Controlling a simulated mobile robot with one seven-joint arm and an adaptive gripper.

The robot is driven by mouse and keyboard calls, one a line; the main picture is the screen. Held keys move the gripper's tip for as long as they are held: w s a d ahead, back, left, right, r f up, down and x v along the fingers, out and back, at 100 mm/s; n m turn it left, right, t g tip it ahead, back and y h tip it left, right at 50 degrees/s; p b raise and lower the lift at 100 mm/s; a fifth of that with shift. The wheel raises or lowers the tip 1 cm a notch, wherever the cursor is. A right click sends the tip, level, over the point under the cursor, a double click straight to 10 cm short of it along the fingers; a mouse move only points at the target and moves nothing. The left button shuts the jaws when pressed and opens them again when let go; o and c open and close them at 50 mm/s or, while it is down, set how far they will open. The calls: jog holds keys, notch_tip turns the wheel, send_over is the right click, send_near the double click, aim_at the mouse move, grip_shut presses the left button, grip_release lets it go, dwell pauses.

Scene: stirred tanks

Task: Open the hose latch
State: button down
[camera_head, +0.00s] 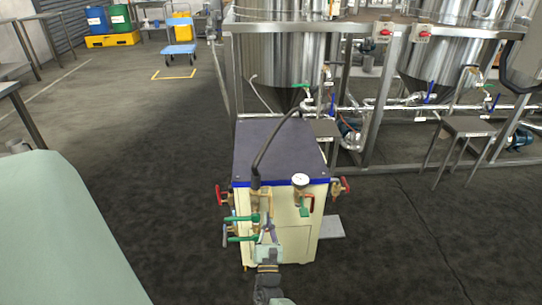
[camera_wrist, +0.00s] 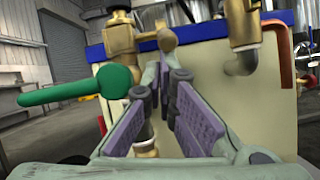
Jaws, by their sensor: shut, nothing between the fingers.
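A black hose (camera_head: 271,143) arches over the cream cabinet with a dark top (camera_head: 275,150) and ends at a brass fitting (camera_head: 256,194) on its front. Green-handled levers (camera_head: 242,218) stick out to the left below that fitting. One green lever (camera_wrist: 75,92) and brass fitting parts (camera_wrist: 121,38) fill the left of the wrist view. I cannot tell which part is the hose latch. My gripper (camera_head: 267,232) is shut and empty, in front of the cabinet just right of the green levers. Its purple-padded fingers (camera_wrist: 164,75) point at the brass fittings; contact is not clear.
A gauge (camera_head: 300,180) and red-handled valves (camera_head: 222,195) are also on the cabinet. A second brass pipe (camera_wrist: 243,38) stands right of my fingers. Steel tanks (camera_head: 277,45) and a metal frame are behind. The floor to the left and right is mostly clear.

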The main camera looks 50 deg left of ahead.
jog(key=p, duration=0.1)
jog(key=r+p, duration=0.1)
jog(key=g+h+p, duration=0.1)
jog(key=p, duration=0.1)
jog(key=shift+s+d+r, duration=0.2)
jog(key=shift+s+d, duration=0.05)
jog(key=shift+d+r+p, duration=0.1)
jog(key=shift+p, duration=0.25)
